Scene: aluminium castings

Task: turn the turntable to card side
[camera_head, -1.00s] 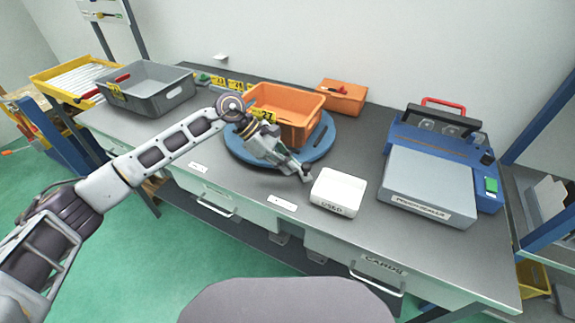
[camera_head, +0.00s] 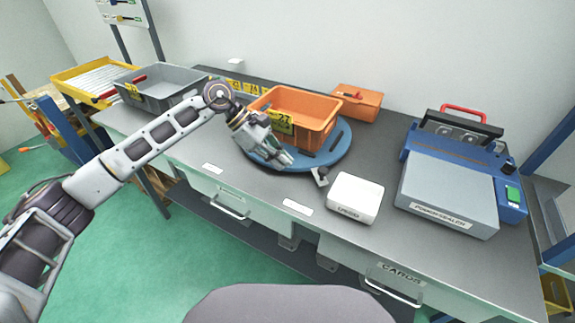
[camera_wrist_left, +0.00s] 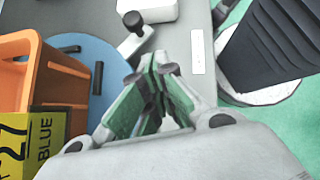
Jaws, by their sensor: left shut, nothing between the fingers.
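The turntable (camera_head: 335,160) is a blue disc on the bench. It carries an orange crate (camera_head: 318,139) with a yellow 27 label, which reads BLUE in the wrist view (camera_wrist_left: 42,150). A small grey piece with a black knob (camera_head: 320,174) sits at the disc's near edge; its knob shows in the left wrist view (camera_wrist_left: 133,20). My left gripper (camera_head: 288,161) is shut and empty, above the disc's near edge, left of that knob piece. Its green-padded fingers (camera_wrist_left: 152,75) point toward the piece. My right gripper is out of view.
A white box (camera_head: 355,198) stands close right of the knob piece. A blue and grey sealer (camera_head: 450,190) is farther right. A grey tote (camera_head: 165,90) is on the left; an orange box (camera_head: 357,101) lies behind. A drawer marked CARDS (camera_head: 400,270) is below the bench top.

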